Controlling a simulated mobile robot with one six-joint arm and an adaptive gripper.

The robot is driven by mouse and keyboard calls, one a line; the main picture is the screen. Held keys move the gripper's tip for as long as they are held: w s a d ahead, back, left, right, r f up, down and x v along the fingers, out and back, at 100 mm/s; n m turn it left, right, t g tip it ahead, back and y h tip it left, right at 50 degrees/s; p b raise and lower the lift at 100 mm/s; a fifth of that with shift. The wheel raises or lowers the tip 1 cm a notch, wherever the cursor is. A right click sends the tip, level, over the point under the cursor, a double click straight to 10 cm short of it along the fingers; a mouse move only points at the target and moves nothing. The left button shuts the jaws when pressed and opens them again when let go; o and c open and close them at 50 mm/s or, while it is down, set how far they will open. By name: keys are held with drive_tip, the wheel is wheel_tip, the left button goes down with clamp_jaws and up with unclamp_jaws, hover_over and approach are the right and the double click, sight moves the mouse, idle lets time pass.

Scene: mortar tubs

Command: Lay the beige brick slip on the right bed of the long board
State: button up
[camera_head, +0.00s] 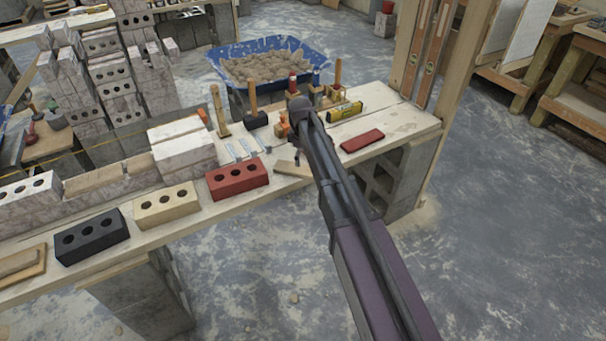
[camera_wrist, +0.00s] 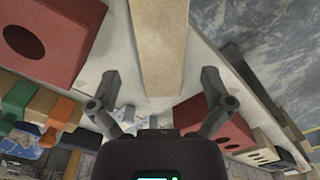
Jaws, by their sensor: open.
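The beige brick slip (camera_head: 293,169) lies flat on the bench in the head view, to the right of the red holed brick and partly hidden by my arm. In the wrist view the beige slip (camera_wrist: 162,45) runs from the top edge down between my fingers. My gripper (camera_wrist: 161,82) is open, one finger on each side of the slip, apart from it. In the head view my gripper (camera_head: 298,128) is small and dark at the arm's end. A wooden board (camera_head: 30,276) with a brown slab on it is cut off at the lower left; I cannot tell if it is the long board.
The red brick (camera_head: 237,179), beige holed brick (camera_head: 166,205) and black brick (camera_head: 92,236) line the bench's front edge. A red slip (camera_head: 362,140) lies to the right. Upright tools and a yellow level (camera_head: 345,112) stand behind; a blue tub (camera_head: 268,62) is beyond.

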sight(302, 168)
idle(0.4)
drive_tip(key=shift+d+f+b, duration=0.15)
drive_tip(key=shift+f+b, duration=2.45)
drive_tip(key=shift+f, duration=0.05)
drive_tip(key=c, duration=1.1)
drive_tip(key=shift+r, duration=0.2)
wheel_tip(302, 168, up, 4)
drive_tip(key=p, duration=0.4)
drive_tip(key=shift+f, duration=0.2)
drive_tip(key=s+d, duration=0.1)
drive_tip(key=s, duration=0.4)
drive_tip(key=s+d, duration=0.2)
drive_tip(key=s, duration=0.3)
drive_tip(key=s+d+r+p, duration=0.1)
drive_tip(key=s, duration=0.4)
drive_tip(key=shift+s+d, duration=0.15)
drive_tip(key=shift+d, duration=0.25)
